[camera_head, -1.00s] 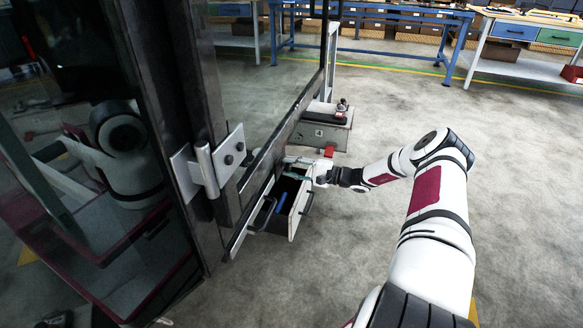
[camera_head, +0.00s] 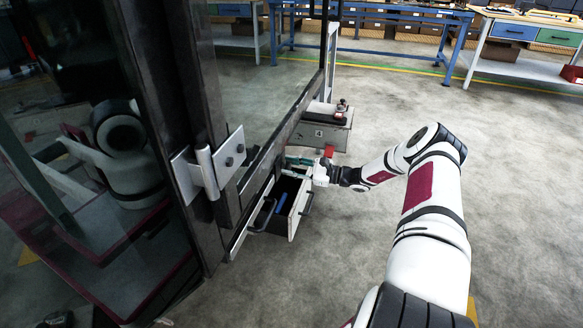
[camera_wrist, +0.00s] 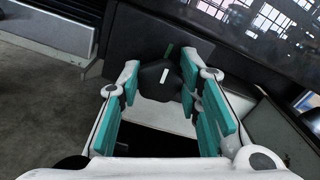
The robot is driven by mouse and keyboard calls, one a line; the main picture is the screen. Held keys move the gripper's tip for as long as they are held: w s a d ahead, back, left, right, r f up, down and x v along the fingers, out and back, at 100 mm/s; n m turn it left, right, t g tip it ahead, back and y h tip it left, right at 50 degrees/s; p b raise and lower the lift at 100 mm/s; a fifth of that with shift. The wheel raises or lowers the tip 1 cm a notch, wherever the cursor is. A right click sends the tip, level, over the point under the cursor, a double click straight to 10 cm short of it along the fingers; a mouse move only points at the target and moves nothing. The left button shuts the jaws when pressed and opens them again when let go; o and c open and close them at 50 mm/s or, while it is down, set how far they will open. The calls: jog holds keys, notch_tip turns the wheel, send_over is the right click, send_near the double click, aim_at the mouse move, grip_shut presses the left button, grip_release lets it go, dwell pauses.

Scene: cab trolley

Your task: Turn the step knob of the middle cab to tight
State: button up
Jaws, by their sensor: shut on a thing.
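In the wrist view, a black step knob (camera_wrist: 152,80) with a white line sits on a dark panel (camera_wrist: 140,38). A short green mark (camera_wrist: 168,50) is on the panel just beyond the knob, and the white line points roughly towards it. My gripper (camera_wrist: 160,68) has its teal pads on both sides of the knob and is shut on it. In the head view, my gripper (camera_head: 299,161) reaches to the cab side above an open drawer; the knob is hidden there. I cannot tell which cab this is.
The open drawer (camera_head: 299,216) holds a blue item, just below my gripper. A box marked 4 (camera_head: 322,137) juts out behind it, with a red piece (camera_head: 329,151) under its edge. A dark glass door frame stands left. The floor (camera_head: 380,95) to the right is clear.

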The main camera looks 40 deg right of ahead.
jog(key=shift+m, duration=0.5)
jog(key=o, duration=1.2)
jog(key=v, duration=1.2)
jog(key=shift+d, duration=0.1)
